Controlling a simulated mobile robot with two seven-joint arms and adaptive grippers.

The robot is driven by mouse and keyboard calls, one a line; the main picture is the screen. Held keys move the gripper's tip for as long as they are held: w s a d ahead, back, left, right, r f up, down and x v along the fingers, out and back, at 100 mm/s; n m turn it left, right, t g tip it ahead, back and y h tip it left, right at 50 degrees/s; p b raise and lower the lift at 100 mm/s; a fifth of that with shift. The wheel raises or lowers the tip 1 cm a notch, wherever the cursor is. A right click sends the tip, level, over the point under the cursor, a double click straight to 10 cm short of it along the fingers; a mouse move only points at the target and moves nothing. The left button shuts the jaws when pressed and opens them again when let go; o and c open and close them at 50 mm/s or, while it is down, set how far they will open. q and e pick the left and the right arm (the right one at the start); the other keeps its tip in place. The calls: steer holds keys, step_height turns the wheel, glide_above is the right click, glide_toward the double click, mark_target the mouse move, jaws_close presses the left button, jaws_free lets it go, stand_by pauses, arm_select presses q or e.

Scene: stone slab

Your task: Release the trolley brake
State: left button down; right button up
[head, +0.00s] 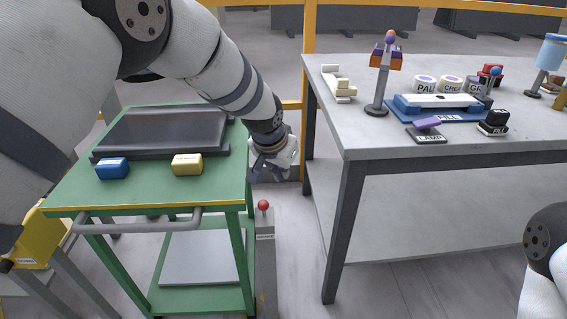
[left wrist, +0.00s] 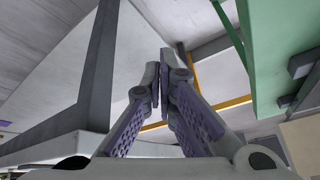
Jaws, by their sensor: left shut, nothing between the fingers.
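The green trolley (head: 70,190) stands at the left with a grey handle bar (head: 140,222) along its front. A red ball knob (head: 263,205) on a short stalk rises from a grey post or rail beside the trolley's right side; a small label below it is too small to read surely. My left gripper (head: 272,172) is above and beyond the knob, between trolley and grey table, apart from the knob. In the left wrist view its fingers (left wrist: 164,75) are together and empty, and the green trolley (left wrist: 262,50) is at upper right. The knob does not show there. My right gripper is out of view.
The trolley top carries a dark tray (head: 165,130), a blue block (head: 112,169) and a yellow block (head: 187,164). The grey table (head: 350,125) at the right holds a stand, cups and a blue tray. A narrow floor gap (head: 295,240) separates trolley and table.

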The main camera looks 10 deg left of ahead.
arm_select(q)
steer(key=s+r+p, duration=0.1)
steer(key=s+r, duration=0.4)
steer(key=s, duration=0.2)
steer(key=shift+s+r, duration=0.15)
steer(key=shift+s, duration=0.15)
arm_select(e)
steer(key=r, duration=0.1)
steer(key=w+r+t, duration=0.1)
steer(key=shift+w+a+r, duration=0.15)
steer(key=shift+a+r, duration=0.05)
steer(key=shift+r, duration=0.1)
arm_select(q)
steer(key=shift+w, duration=0.1)
